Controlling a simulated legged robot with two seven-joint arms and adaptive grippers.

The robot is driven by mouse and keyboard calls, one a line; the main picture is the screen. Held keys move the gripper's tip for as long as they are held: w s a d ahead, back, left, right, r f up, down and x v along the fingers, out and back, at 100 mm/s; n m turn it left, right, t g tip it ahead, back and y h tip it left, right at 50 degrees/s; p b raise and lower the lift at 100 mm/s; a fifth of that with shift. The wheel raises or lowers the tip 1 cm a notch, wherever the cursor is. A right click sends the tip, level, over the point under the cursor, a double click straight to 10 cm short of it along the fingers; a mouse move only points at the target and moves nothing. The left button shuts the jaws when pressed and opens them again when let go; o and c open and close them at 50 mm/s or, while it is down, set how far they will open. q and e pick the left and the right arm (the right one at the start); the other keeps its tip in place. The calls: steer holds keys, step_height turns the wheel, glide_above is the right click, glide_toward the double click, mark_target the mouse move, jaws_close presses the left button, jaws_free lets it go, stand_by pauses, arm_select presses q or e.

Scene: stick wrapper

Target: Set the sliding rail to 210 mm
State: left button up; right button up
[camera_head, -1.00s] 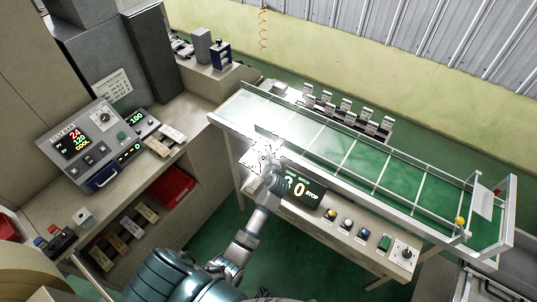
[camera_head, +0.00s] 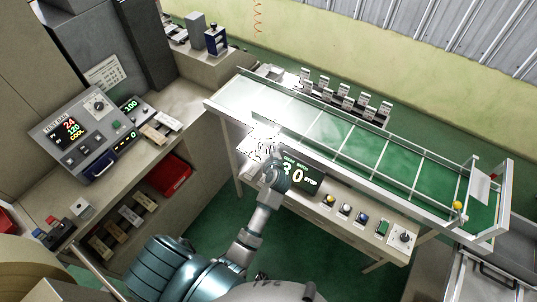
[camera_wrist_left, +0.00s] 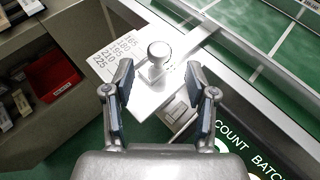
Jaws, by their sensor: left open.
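My left gripper (camera_wrist_left: 160,76) is open at the near left end of the conveyor. In the left wrist view its two fingers stand apart on either side of a round metal knob (camera_wrist_left: 158,51), which lies just beyond the fingertips. The knob sits on a pale metal plate (camera_wrist_left: 149,103) joined to a rail bar (camera_wrist_left: 196,38). A white scale strip (camera_wrist_left: 108,60) with printed numbers lies left of the knob; I cannot read the setting exactly. In the head view, my left gripper (camera_head: 266,152) is in strong glare that hides the knob. My right gripper is not in view.
The green conveyor (camera_head: 398,163) with its side rails extends right. A count display (camera_head: 300,176) and buttons (camera_head: 344,208) sit close to my left gripper. A tester panel (camera_head: 85,135) and a red bin (camera_head: 169,175) are at the left.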

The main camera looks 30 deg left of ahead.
arm_select(q)
steer(key=v, duration=0.7)
steer(key=shift+a, duration=0.1)
